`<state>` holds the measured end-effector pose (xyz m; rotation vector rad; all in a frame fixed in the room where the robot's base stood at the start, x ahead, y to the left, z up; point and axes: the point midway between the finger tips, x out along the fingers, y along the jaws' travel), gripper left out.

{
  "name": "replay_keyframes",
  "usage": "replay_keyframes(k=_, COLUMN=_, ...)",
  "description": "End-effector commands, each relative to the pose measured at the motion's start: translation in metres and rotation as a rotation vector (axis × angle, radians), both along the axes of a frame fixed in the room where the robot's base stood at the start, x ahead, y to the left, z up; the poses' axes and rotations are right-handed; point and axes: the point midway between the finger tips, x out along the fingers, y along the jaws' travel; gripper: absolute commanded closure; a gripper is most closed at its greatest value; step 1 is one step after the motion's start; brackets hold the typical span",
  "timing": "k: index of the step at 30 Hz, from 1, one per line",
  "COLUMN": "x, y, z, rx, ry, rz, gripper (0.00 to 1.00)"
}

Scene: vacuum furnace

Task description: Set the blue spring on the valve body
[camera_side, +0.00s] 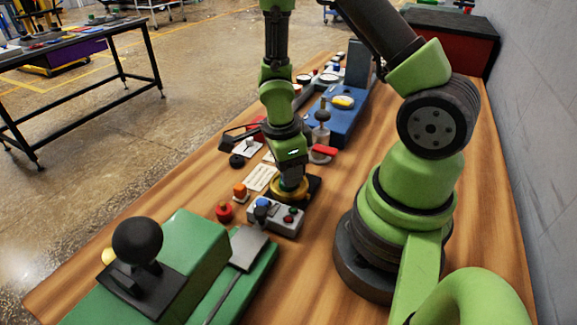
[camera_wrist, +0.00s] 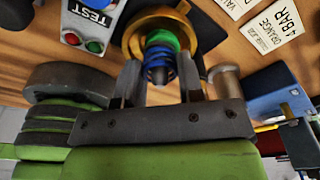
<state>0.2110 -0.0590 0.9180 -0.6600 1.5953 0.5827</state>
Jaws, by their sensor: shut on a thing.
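My gripper (camera_side: 291,172) points down over the valve body, a brass ring (camera_side: 288,192) on a black base. In the wrist view, my gripper's two fingers (camera_wrist: 158,66) stand on either side of the blue spring (camera_wrist: 157,58), shut on it. A green coil (camera_wrist: 163,39) shows just beyond the blue spring, inside the brass ring (camera_wrist: 134,38). The blue spring is in line with the ring's opening. I cannot tell whether it touches the green coil or the valve body. In the side view the spring is mostly hidden by my gripper.
A grey control box (camera_side: 281,219) with coloured buttons stands close in front of the valve body. White label cards (camera_side: 261,177) lie to its left. A red knob (camera_side: 224,211), a green machine (camera_side: 190,255) and a blue fixture (camera_side: 343,118) stand around on the wooden bench.

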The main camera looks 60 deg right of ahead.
Motion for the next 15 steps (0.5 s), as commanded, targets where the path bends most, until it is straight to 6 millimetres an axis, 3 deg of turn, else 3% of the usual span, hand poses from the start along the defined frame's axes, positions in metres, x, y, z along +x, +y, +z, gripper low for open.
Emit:
replay_keyframes(k=11, x=0.0000, y=0.0000, z=-0.0033, rx=0.000, ry=0.000, rz=0.001, gripper=0.88)
replay_keyframes(k=12, x=0.0001, y=0.0001, z=-0.0034, rx=0.000, ry=0.000, rz=0.001, gripper=0.63)
replay_keyframes(k=15, x=0.0001, y=0.0000, z=-0.0033, rx=0.000, ry=0.000, rz=0.001, gripper=0.40)
